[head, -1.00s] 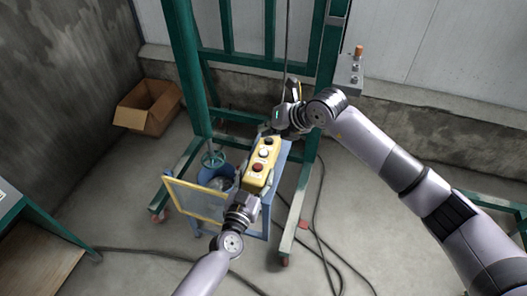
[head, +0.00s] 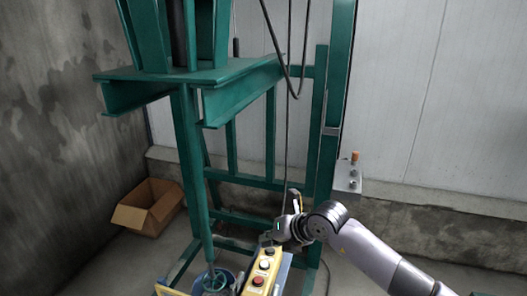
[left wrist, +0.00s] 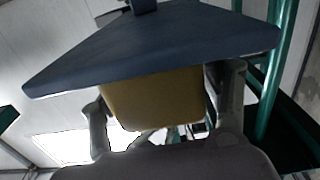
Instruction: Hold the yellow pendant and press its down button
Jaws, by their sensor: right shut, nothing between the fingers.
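The yellow pendant (head: 262,273) is at the bottom of the head view, its lower end cut off by the edge. A dark button, a pale button and a red button run down its face. My right gripper (head: 274,234) is shut and empty at the pendant's upper end, close to the dark button; I cannot tell whether it touches. My left gripper is below the head view. In the left wrist view my left gripper (left wrist: 160,97) has one finger on each side of the yellow pendant body (left wrist: 155,100), closed on it. The button face is hidden there.
A green steel frame (head: 190,150) rises behind the pendant, with a hanging cable (head: 289,130). A cardboard box (head: 148,207) stands on the floor at left. A small grey switch box (head: 348,178) is on the right. A dark blue panel (left wrist: 150,50) lies close above the left fingers.

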